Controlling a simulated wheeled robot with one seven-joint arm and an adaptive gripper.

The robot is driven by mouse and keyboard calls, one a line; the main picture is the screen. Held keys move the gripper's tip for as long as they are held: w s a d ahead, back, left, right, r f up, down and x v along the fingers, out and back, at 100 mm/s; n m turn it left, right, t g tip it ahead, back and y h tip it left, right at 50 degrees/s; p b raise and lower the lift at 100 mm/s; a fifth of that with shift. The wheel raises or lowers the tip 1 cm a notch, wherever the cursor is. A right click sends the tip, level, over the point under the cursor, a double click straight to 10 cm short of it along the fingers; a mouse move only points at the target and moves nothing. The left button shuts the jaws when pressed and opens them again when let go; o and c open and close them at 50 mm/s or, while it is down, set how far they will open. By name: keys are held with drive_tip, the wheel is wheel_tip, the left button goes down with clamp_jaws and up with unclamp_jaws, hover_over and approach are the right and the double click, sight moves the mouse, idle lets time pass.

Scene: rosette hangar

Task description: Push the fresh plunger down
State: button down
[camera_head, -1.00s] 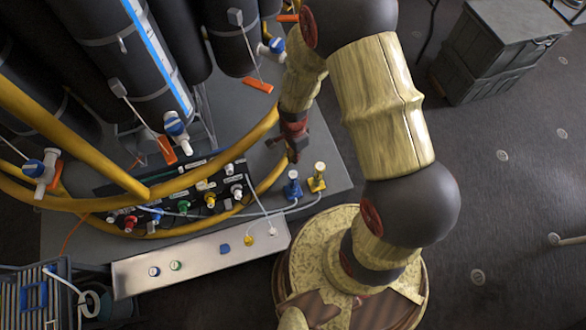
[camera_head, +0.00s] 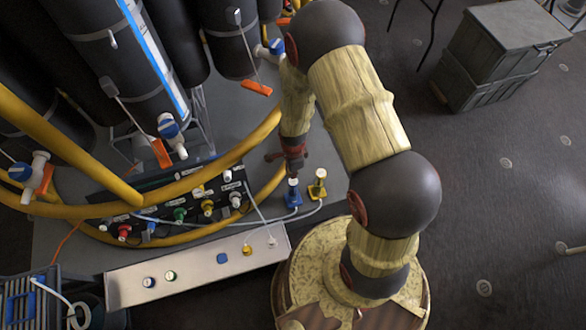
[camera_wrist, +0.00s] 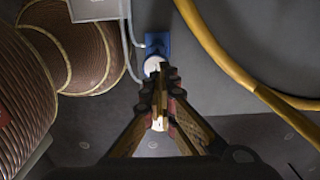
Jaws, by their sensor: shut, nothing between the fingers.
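Two plungers with white caps stand at the table's right edge, a blue one (camera_head: 293,195) and a yellow one (camera_head: 318,189). I see no label that tells which is the fresh one. My gripper (camera_head: 293,172) is shut and empty, pointing down just above the blue plunger. In the wrist view, the fingers (camera_wrist: 160,72) lie over the edge of the white cap (camera_wrist: 153,64) of the blue plunger (camera_wrist: 158,42). I cannot tell if they touch the cap. A pale spot also shows between the finger links.
A black panel with coloured knobs (camera_head: 179,213) is left of the plungers. A yellow hose (camera_head: 266,187) curves close behind them. Thin clear tubes run to the plungers. A pale control strip (camera_head: 195,271) lies in front.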

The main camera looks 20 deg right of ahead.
sight(293, 184)
drive_tip(key=shift+f+b, duration=0.45)
drive_tip(key=shift+f, duration=1)
wheel_tip(293, 184, down, 8)
drive_tip(key=b, duration=0.3)
drive_tip(key=shift+b, duration=0.3)
drive_tip(key=shift+s+r, duration=0.1)
drive_tip(key=shift+r+p, duration=0.35)
drive_tip(key=shift+p, duration=0.05)
wheel_tip(293, 184, up, 14)
drive_tip(key=p, duration=0.6)
drive_tip(key=shift+f, duration=0.25)
